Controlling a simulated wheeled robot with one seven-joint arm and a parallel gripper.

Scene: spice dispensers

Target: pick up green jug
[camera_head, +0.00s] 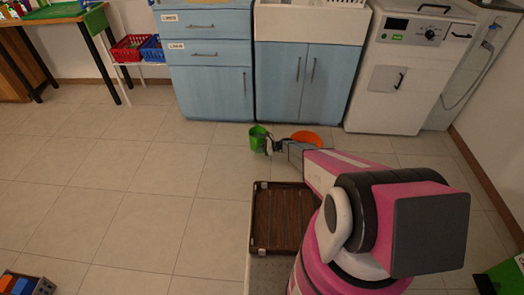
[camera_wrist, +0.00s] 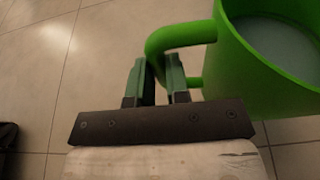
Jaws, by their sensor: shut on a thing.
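The green jug (camera_head: 258,138) is at the end of my outstretched arm, in front of the blue cabinets in the head view. In the wrist view the jug (camera_wrist: 262,62) fills the upper right, with its open top and pale inside showing. Its handle loops to the left. My gripper (camera_wrist: 160,75) has its two green-padded fingers on the handle, and it shows small in the head view (camera_head: 271,146). The gripper is shut on the handle. Whether the jug touches the floor is hard to tell.
An orange round thing (camera_head: 306,138) lies on the floor just right of the jug. Blue cabinets (camera_head: 211,80) and a white machine (camera_head: 408,75) stand behind. A brown slatted tray (camera_head: 285,218) is near my base.

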